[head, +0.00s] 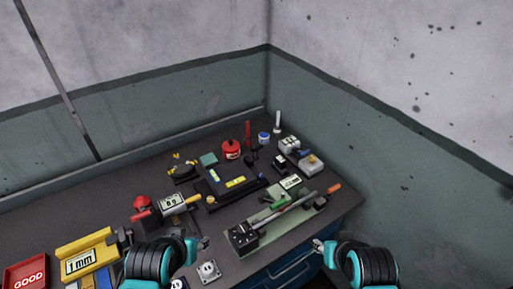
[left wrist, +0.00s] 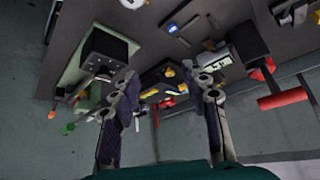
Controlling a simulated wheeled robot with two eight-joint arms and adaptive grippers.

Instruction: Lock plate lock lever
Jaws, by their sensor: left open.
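A pale green plate device (head: 272,237) lies on the bench at the centre right, with a black block (head: 242,236) at its near end. A long grey bar with an orange-red handle (head: 333,188) runs along it. I cannot tell for certain which part is the plate lock lever. In the left wrist view the black block (left wrist: 104,45) and green plate (left wrist: 72,70) show at upper left, beyond one finger. My left gripper (head: 204,243) is open and empty, left of the black block; its spread fingers show in the wrist view (left wrist: 165,85). My right gripper (head: 318,243) is right of the device, its jaws too small to judge.
A black device with yellow labels (head: 232,184) stands behind the plate device. A gauge with a red knob (head: 172,200) is at left, with a yellow 1 mm bin (head: 85,258) and red GOOD tray (head: 26,273) farther left. A white socket plate (head: 208,270) lies near my left gripper. Walls close the back and right.

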